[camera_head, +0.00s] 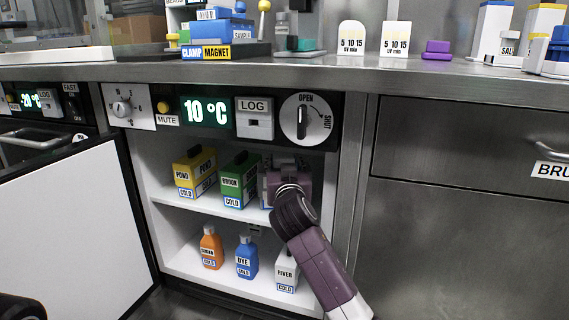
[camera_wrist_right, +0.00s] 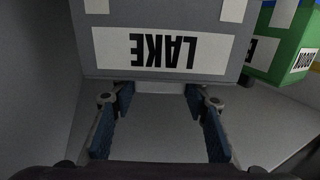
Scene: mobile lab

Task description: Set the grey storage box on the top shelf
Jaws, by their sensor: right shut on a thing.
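The grey storage box, labelled LAKE (camera_wrist_right: 165,50), fills the top of the right wrist view, its label upside down there. My right gripper's fingers (camera_wrist_right: 160,104) are closed on a pale part at its edge. In the head view my right gripper (camera_head: 286,178) reaches into the open cold cabinet at the right end of the top shelf (camera_head: 222,211). It hides nearly all of the grey box there. I cannot tell whether the box rests on the shelf.
A yellow POND box (camera_head: 195,172) and a green BROOK box (camera_head: 239,178) stand on the top shelf to the left. Below are an orange bottle (camera_head: 210,246), a blue bottle (camera_head: 246,257) and a white RIVER container (camera_head: 286,268). The cabinet door (camera_head: 75,225) is open at left.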

